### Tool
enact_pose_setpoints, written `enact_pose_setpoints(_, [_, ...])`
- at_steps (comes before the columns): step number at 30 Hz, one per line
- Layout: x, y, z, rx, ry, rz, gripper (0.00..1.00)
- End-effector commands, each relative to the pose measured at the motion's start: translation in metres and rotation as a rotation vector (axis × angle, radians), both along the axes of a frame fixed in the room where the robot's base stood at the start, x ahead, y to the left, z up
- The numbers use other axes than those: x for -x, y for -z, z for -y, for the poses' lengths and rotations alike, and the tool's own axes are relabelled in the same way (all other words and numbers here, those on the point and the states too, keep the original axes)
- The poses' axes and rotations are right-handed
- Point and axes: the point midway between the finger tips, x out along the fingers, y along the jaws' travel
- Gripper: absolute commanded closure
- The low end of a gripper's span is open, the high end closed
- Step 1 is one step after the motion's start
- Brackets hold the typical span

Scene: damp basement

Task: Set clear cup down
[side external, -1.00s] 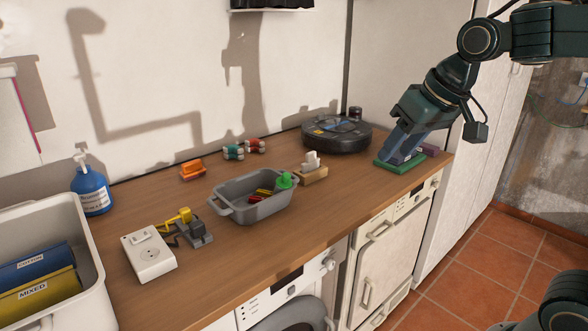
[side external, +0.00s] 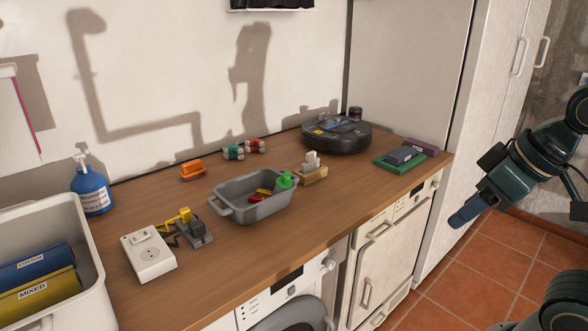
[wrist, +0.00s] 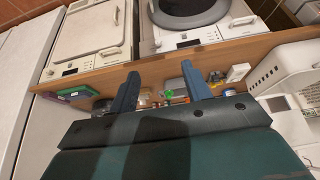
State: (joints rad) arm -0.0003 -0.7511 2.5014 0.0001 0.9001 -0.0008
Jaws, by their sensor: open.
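I cannot make out a clear cup in either view. My gripper (side external: 462,217) is out past the right front edge of the counter, over the tiled floor, apart from everything on the counter. In the wrist view, its two fingers (wrist: 160,86) stand wide apart with nothing between them. A flat green block (side external: 392,167) lies at the counter's right end, with a dark blue-grey block (side external: 400,155) on it. A purple block (side external: 420,146) lies beside them. The green block also shows in the wrist view (wrist: 76,91).
The wooden counter (side external: 300,225) holds a grey bin (side external: 235,212) with small items, a black robot vacuum (side external: 340,138), a wooden block with white pieces (side external: 313,172), an orange item (side external: 192,171), a socket box (side external: 150,258) and a blue bottle (side external: 91,192). A white basket (side external: 90,285) stands left.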

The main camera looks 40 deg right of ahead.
Motion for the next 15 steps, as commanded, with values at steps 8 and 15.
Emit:
enact_pose_setpoints(8, [-0.004,-0.001,-0.001,0.003,-0.011,0.000,0.52])
enact_pose_setpoints(15, [-0.030,-0.002,-0.008,0.015,-0.107,0.007,0.52])
